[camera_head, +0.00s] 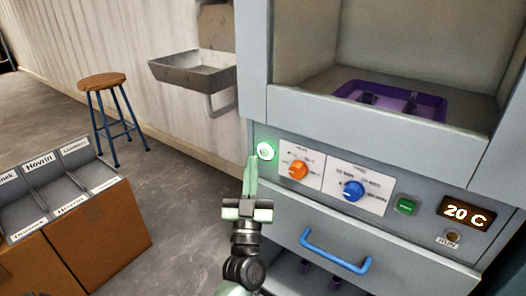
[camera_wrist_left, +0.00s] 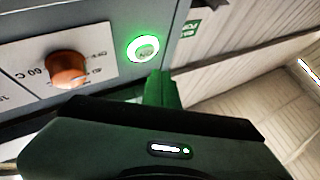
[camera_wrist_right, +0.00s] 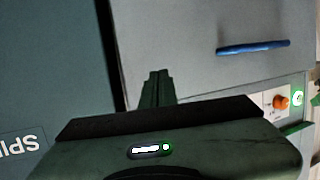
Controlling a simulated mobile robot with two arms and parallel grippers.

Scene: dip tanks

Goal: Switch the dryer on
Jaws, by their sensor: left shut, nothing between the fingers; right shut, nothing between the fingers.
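The dryer (camera_head: 340,113) is a grey cabinet with a control panel. A round button with a glowing green ring (camera_head: 265,151) sits at the panel's left end; it also shows lit in the left wrist view (camera_wrist_left: 144,48). To its right are an orange knob (camera_head: 298,170), a blue knob (camera_head: 353,191), a small green button (camera_head: 406,206) and a display (camera_head: 466,214) reading 20 C. My left gripper (camera_head: 252,165) is shut and empty, its tips close beside the lit button; I cannot tell whether they touch. My right gripper (camera_wrist_right: 157,80) is shut and empty, away from the panel.
A purple tray (camera_head: 400,99) lies in the dryer's open chamber. Below the panel is a drawer with a blue handle (camera_head: 335,252). A metal basin (camera_head: 195,72) hangs on the wall. A stool (camera_head: 103,82) and a labelled sorting box (camera_head: 95,225) stand at the left, with clear floor between.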

